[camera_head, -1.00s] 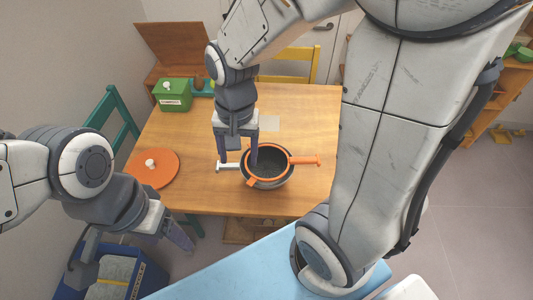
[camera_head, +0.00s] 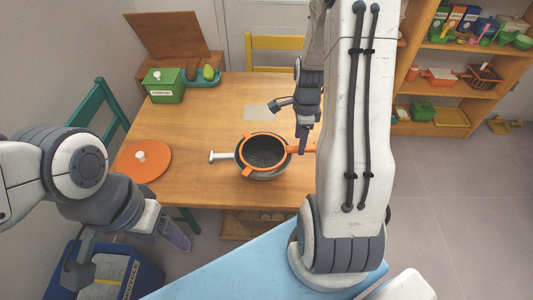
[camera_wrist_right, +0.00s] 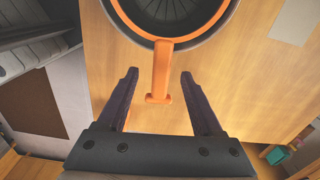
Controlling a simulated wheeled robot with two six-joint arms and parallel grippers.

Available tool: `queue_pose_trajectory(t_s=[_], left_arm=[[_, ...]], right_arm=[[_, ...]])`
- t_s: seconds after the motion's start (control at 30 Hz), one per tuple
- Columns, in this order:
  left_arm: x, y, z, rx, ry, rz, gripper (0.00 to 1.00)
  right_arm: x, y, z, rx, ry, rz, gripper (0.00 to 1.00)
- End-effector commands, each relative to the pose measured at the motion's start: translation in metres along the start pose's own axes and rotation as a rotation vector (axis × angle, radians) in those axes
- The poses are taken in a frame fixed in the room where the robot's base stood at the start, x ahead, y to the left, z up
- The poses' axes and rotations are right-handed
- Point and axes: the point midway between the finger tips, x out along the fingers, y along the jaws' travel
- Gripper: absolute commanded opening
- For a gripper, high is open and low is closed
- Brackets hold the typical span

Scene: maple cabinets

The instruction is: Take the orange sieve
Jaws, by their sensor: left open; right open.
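The orange sieve (camera_head: 246,168) rests in a dark round pot (camera_head: 262,177) on the wooden table. The pot's pale handle (camera_head: 219,156) points left, and the sieve's orange handle points right. My right gripper (camera_head: 304,146) is above the sieve's handle. In the right wrist view, the sieve handle (camera_wrist_right: 160,75) lies between the two open fingers of my right gripper (camera_wrist_right: 158,82), with its end apart from both. Part of the handle is hidden by my right arm in the head view. My left gripper (camera_head: 175,232) is open and empty, off the table's left front edge.
An orange round lid (camera_head: 144,161) with a white knob lies on the table at left. A green box (camera_head: 163,85) and a teal tray (camera_head: 203,80) stand at the back. A green chair (camera_head: 95,118) and a blue bin (camera_head: 145,280) are left. Shelves (camera_head: 455,68) are right.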

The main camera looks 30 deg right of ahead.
Motion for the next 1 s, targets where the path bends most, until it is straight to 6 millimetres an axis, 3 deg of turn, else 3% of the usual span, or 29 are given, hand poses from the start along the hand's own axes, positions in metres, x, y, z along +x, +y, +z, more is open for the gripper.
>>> queue_pose_trajectory(t_s=[0.3,0.6,0.63,0.8,1.0], left_arm=[[-0.004,0.000,0.000,0.000,0.000,0.000,0.67],[-0.004,0.000,0.000,0.000,0.000,0.000,0.67],[-0.004,0.000,0.000,0.000,0.000,0.000,0.67],[-0.004,0.000,0.000,0.000,0.000,0.000,0.67],[-0.004,0.000,0.000,0.000,0.000,0.000,0.67]], right_arm=[[0.043,-0.002,0.004,-0.001,0.000,0.005,0.68],[0.049,-0.003,0.003,-0.001,0.000,0.000,0.68],[0.049,-0.003,0.003,-0.001,0.000,0.000,0.60],[0.049,-0.002,0.003,-0.001,0.000,0.001,0.00],[0.049,-0.003,0.004,-0.002,0.000,0.001,0.00]])
